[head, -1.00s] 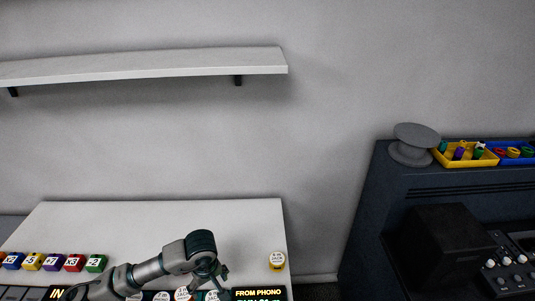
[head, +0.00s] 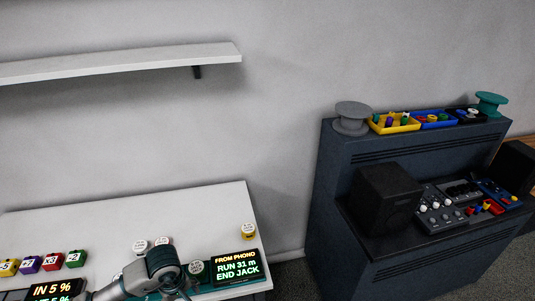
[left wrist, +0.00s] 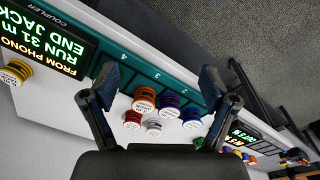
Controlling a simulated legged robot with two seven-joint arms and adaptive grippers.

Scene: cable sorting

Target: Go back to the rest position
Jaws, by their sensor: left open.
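My left gripper (left wrist: 160,100) is open in the left wrist view, its two dark fingers apart above the white table, with nothing held between them. Beyond and between the fingers, several labelled spools stand on the table, among them an orange one (left wrist: 144,98), a purple one (left wrist: 169,104) and a white one (left wrist: 153,127). In the head view my left arm comes in at the bottom left and its wrist hides part of the table's front; the fingers are hard to make out there. My right gripper is in neither view.
A yellow spool (head: 249,231) stands alone at the table's right end, behind a sign (head: 236,265). Coloured cubes (head: 52,261) line the left. A dark cabinet (head: 330,190) with trays and audio gear stands to the right. A shelf (head: 120,62) hangs above.

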